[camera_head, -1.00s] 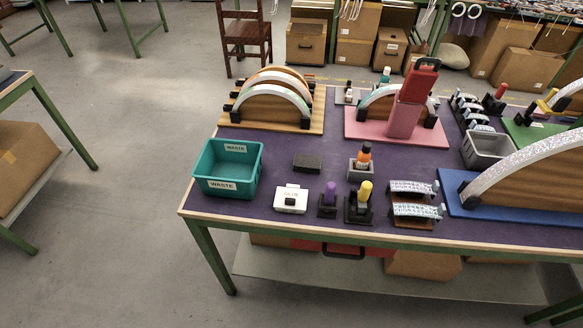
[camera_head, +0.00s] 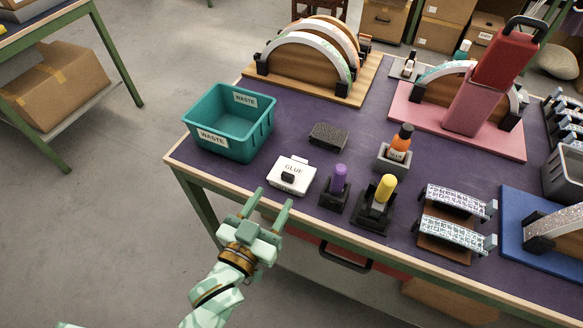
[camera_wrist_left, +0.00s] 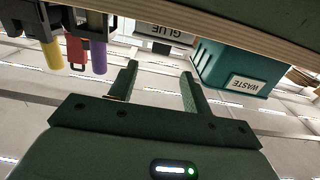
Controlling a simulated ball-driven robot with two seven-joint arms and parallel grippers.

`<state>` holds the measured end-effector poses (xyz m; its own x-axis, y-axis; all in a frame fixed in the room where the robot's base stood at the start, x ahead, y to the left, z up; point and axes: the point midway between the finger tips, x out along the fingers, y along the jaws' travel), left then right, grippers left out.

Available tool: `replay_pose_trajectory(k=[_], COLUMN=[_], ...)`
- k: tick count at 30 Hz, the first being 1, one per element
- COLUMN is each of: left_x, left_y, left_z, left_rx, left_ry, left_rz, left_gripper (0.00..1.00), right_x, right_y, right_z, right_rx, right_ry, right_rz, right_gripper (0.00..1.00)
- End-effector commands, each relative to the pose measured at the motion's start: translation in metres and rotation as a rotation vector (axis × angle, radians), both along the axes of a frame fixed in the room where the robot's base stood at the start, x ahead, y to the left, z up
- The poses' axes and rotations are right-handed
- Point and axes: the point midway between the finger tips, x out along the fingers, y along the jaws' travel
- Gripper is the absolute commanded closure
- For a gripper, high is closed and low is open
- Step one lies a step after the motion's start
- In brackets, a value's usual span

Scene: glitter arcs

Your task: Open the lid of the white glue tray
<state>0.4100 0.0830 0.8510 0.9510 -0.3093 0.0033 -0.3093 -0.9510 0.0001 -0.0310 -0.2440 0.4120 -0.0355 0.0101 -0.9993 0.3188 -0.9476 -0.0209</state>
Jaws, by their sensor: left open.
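My left gripper (camera_head: 268,202) is open and empty, just in front of the table edge and below the tray in the head view. Its two fingers point toward the tray without touching it. In the left wrist view the fingers (camera_wrist_left: 160,75) are apart with nothing between them. My right gripper is not in view.
A teal waste bin (camera_head: 230,122) stands left of the tray. A black block (camera_head: 329,136) lies behind it. A purple-handled tool (camera_head: 337,187) and a yellow-handled one (camera_head: 379,200) stand in holders to its right. The wooden table edge (camera_head: 215,190) lies between gripper and tray.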

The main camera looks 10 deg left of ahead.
Motion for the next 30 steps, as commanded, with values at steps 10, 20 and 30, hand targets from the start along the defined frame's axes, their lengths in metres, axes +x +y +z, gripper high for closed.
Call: replay_pose_trajectory(k=[10, 20, 30], left_x=[0.077, 0.098, 0.097], left_y=[-0.025, -0.032, -0.032], left_z=[-0.004, -0.002, -0.001], left_rx=[0.000, -0.001, 0.000], left_ry=[0.003, 0.003, 0.003], left_rz=[0.000, 0.000, 0.000], left_gripper=[0.51, 0.51, 0.95], right_x=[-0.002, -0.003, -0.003], right_y=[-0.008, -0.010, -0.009], right_z=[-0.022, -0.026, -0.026], right_rx=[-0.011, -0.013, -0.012], right_ry=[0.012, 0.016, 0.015], right_rz=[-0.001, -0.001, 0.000], right_gripper=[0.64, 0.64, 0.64])
